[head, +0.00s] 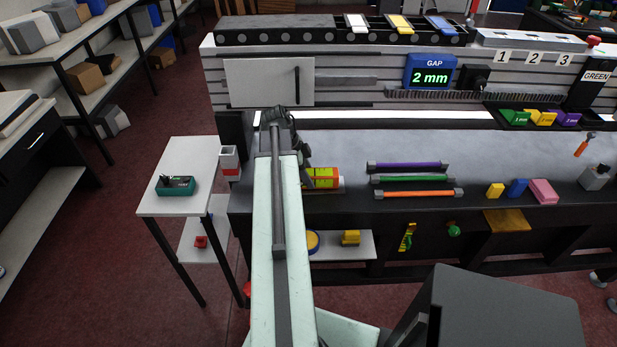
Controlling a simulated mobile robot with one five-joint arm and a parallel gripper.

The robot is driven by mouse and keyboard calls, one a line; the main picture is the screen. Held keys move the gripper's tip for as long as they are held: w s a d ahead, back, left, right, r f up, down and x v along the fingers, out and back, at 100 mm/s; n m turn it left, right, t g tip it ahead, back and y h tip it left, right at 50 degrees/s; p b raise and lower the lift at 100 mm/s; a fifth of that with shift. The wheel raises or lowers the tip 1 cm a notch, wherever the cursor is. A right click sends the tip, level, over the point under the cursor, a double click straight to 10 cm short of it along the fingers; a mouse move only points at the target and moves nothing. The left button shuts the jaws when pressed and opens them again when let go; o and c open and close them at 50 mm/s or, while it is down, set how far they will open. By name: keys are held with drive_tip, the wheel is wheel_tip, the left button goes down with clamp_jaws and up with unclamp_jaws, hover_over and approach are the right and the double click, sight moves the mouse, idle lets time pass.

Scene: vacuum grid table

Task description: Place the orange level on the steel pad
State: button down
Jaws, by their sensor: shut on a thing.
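An orange-red block with yellow parts, which looks like the orange level (326,172), is at the left front of the long bench in the head view. My gripper (307,178) is at its left end and is shut on it; my arm hides part of both. A thin pale edge shows beside and under the level's right end, perhaps the steel pad (342,186). I cannot tell whether the level touches it or hangs just above it.
Purple (408,165), green (412,179) and orange (418,194) rods lie right of the level. Several small coloured blocks sit farther right. A side table (180,152) with a teal device (175,185) stands left. The bench's grey surface (400,146) behind the rods is clear.

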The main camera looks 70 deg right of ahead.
drive_tip(key=shift+f, duration=0.1)
drive_tip(key=c, duration=0.7)
unclamp_jaws()
drive_tip(key=shift+r, duration=0.4)
drive_tip(key=p+v, duration=1.1)
drive_tip(key=shift+w+a+r, duration=0.1)
drive_tip(key=shift+w+r, duration=0.1)
